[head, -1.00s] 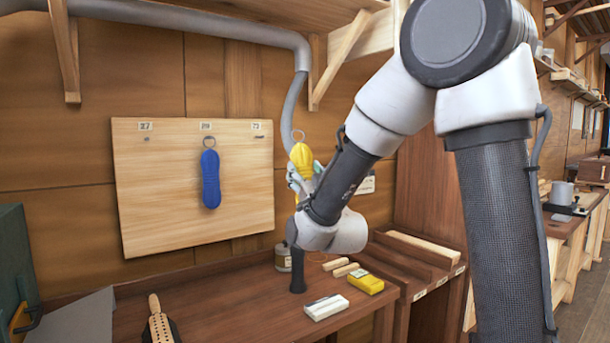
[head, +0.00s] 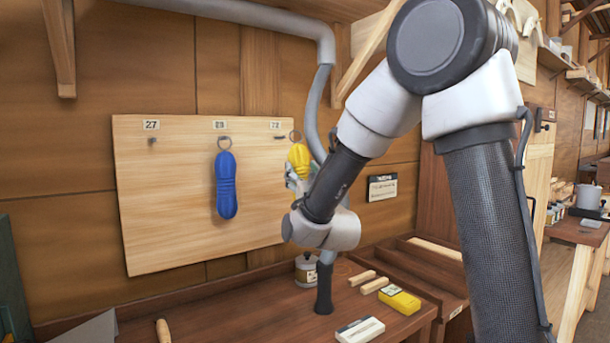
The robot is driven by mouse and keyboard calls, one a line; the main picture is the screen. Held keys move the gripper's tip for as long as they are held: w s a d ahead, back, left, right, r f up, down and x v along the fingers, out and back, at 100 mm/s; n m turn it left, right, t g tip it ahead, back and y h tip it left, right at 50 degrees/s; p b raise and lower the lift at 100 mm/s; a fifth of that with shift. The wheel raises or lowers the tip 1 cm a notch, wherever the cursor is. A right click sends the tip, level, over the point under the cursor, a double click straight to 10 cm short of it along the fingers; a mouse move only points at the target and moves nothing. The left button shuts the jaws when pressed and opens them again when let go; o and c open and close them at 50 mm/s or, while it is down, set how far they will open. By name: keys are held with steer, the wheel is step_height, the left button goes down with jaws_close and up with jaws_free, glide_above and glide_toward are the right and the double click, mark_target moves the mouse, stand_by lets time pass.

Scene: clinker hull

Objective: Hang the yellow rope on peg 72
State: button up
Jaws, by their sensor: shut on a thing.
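The yellow rope (head: 299,157) is a small bundle with a metal ring (head: 295,136) at its top. My gripper (head: 299,176) is shut on the yellow rope and holds it upright by its lower part, at the right edge of the peg board (head: 160,240). My arm hides part of the gripper. Peg 72 (head: 279,137) is a short dark peg under the right-hand label, and it is bare. The ring shows just right of the peg; I cannot tell the gap in depth.
A blue rope (head: 226,186) hangs from the middle peg. The left peg (head: 152,141), labelled 27, is bare. A grey pipe (head: 311,110) runs down beside the yellow rope. A jar (head: 306,271), wood strips and a yellow box (head: 399,300) sit on the bench.

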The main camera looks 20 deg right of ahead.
steer(key=w+a+f, duration=0.1)
steer(key=w+a, duration=0.1)
steer(key=w, duration=0.5)
steer(key=shift+w+a, duration=0.2)
steer(key=shift+w, duration=0.1)
stand_by(0.4)
steer(key=shift+f, duration=0.1)
stand_by(0.4)
steer(key=o, duration=1.2)
steer(key=shift+s, duration=0.1)
